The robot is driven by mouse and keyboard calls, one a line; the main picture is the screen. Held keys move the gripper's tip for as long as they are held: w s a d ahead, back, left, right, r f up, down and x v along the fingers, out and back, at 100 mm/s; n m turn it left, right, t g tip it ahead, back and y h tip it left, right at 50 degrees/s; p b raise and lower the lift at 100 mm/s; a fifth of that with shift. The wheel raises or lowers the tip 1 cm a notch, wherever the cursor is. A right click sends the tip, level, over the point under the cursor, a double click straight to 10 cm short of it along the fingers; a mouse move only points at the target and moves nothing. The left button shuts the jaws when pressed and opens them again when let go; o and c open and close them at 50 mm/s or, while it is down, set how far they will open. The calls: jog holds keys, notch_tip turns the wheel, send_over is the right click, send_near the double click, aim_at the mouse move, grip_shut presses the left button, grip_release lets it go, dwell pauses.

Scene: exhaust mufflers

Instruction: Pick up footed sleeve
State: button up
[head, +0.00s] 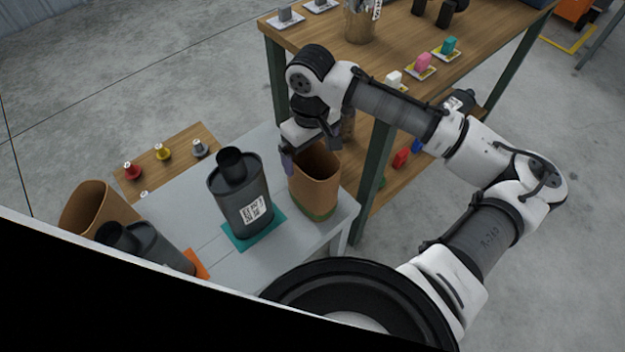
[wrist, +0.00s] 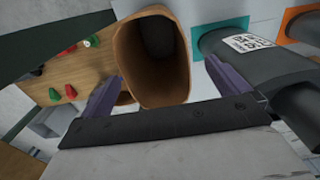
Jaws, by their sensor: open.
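A brown, open-topped sleeve (head: 316,178) with a green band at its foot stands upright near the right end of the grey table. I take it for the footed sleeve. In the wrist view the brown sleeve (wrist: 150,65) shows its dark open mouth between my two purple fingers. My gripper (head: 312,150) is open at the sleeve's rim, one finger towards each side; it also shows in the wrist view (wrist: 168,92). I cannot tell whether a finger touches the sleeve. A second brown sleeve (head: 95,207) stands at the table's left end.
A dark labelled muffler (head: 240,195) stands on a teal mat (head: 255,238) just left of the sleeve. Another dark muffler (head: 150,245) is further left by an orange mat (head: 197,263). A wooden workbench (head: 320,50) with a lower shelf stands close behind and right.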

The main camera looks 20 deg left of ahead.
jog(key=f, duration=0.5)
jog(key=shift+w+b, duration=0.35)
jog(key=shift+b, duration=0.05)
jog(key=shift+c, duration=0.4)
jog(key=c, duration=1.1)
jog(key=shift+r, duration=0.1)
